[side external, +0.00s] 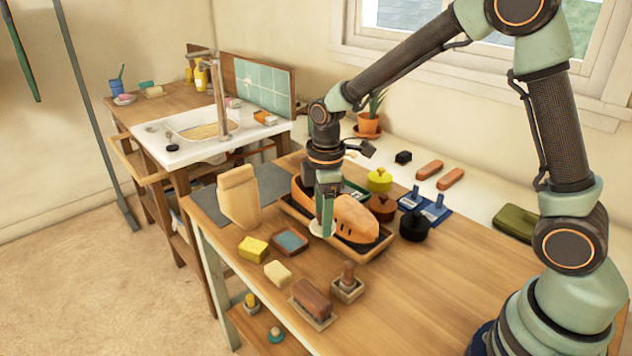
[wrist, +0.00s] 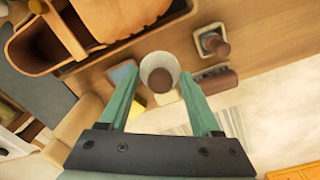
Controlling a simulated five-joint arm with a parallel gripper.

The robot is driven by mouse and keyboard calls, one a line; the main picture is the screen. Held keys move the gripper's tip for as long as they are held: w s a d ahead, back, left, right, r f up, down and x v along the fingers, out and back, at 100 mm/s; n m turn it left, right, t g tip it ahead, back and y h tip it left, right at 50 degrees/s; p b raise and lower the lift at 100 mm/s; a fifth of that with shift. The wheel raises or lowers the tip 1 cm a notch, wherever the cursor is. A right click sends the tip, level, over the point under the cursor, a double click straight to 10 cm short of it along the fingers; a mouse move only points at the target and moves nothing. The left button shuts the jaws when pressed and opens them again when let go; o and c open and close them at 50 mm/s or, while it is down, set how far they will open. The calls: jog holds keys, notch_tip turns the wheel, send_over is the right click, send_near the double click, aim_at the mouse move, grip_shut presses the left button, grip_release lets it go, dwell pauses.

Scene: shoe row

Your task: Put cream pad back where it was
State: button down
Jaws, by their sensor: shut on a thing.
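My gripper (side external: 325,218) is low over the wooden table, just in front of the shoe tray. Its fingers are shut on a round cream pad (side external: 318,229). In the wrist view the pad (wrist: 153,63) sits between the two fingertips (wrist: 161,78), with a round brown part in its middle. The pad seems to be a little above the table; whether it touches the tray edge I cannot tell.
An orange-brown shoe (side external: 357,219) lies in a wooden tray behind. A blue-grey dish (side external: 289,241), yellow block (side external: 253,247), cream block (side external: 278,272), brown brush (side external: 311,299) and brown-knobbed wooden holder (side external: 347,285) stand in front. A black knob (side external: 414,225) is right. Bare table lies between.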

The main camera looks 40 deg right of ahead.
jog(key=shift+s+a+f+n+g, duration=0.1)
jog(key=shift+a+f+n+g, duration=0.25)
jog(key=shift+a+f, duration=0.7)
send_over(316, 268)
jog(key=shift+f, duration=3.2)
jog(key=shift+f, duration=0.55)
grip_release()
